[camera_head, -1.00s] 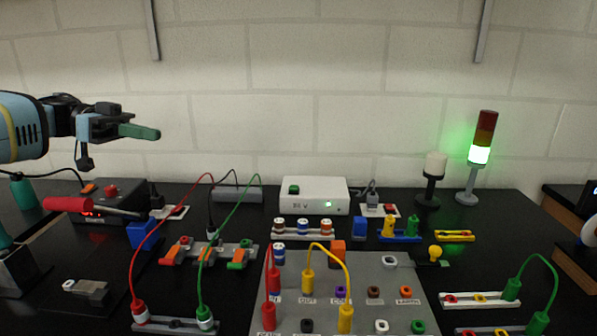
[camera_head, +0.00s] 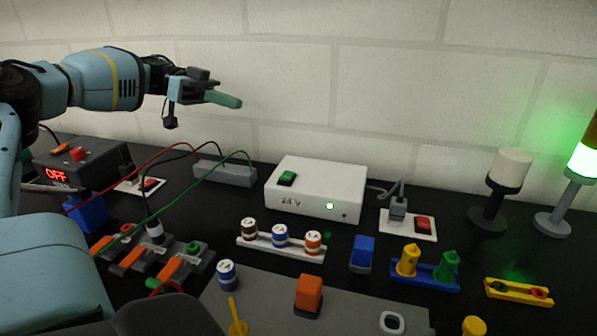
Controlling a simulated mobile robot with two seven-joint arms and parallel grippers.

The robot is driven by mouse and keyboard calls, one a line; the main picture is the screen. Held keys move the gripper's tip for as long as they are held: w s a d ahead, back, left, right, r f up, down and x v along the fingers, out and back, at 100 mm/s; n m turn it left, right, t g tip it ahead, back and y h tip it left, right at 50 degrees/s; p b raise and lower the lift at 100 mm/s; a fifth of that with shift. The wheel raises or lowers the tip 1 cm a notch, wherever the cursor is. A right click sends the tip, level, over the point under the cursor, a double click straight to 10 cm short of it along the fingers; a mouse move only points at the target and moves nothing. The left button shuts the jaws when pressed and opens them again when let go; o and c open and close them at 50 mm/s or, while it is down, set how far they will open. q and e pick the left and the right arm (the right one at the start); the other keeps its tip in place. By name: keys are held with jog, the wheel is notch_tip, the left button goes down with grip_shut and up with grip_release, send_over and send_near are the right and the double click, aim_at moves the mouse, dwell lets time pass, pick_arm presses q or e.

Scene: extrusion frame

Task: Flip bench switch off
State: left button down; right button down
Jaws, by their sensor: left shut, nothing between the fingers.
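My left gripper (camera_head: 225,99) is shut and empty, with its green fingertips pointing right. It is high in front of the white wall, above the back of the bench and apart from every switch. A red rocker switch (camera_head: 424,223) sits on a white plate (camera_head: 396,232) right of the white 24 V box. Another red switch (camera_head: 150,184) sits on a white plate (camera_head: 129,188) at the left. I cannot tell which one is the bench switch. My right gripper is not in view.
A black box (camera_head: 98,166) at the left shows a red "OFF". A signal tower (camera_head: 582,165) glows green at the right beside a white-topped lamp (camera_head: 507,173). Fuse holders, connectors and leads crowd the front. My arm parts cover the lower left.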

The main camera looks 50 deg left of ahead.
pick_arm(q)
notch_tip(320, 180, down, 6)
jog(key=b, duration=0.3)
jog(key=shift+s+b, duration=0.15)
jog(key=shift+b, duration=0.2)
jog(key=shift+d, duration=0.15)
